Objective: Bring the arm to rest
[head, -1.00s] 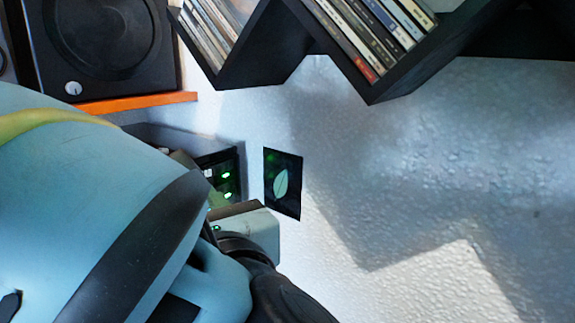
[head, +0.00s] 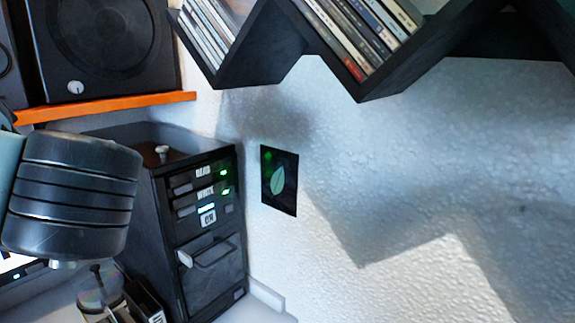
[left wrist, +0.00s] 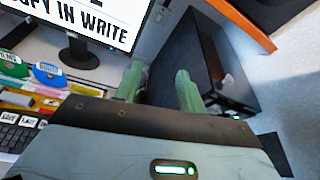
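My left arm shows in the head view as a black ribbed joint (head: 70,195) at the left edge, with a bit of pale blue link behind it. Its gripper is outside the head view. In the left wrist view my left gripper (left wrist: 158,84) has its two green fingers apart with nothing seen between them. It points toward the desk and the black disc tower (left wrist: 222,75). My right gripper is in neither view.
The black tower (head: 210,255) stands by the wall, with green lights and a drawer handle. Black disc shelves (head: 385,88) hang above right. A speaker (head: 110,50) sits on an orange shelf (head: 110,105). A monitor (left wrist: 85,30), keyboard (left wrist: 15,135) and disc spindle (head: 98,290) are on the desk.

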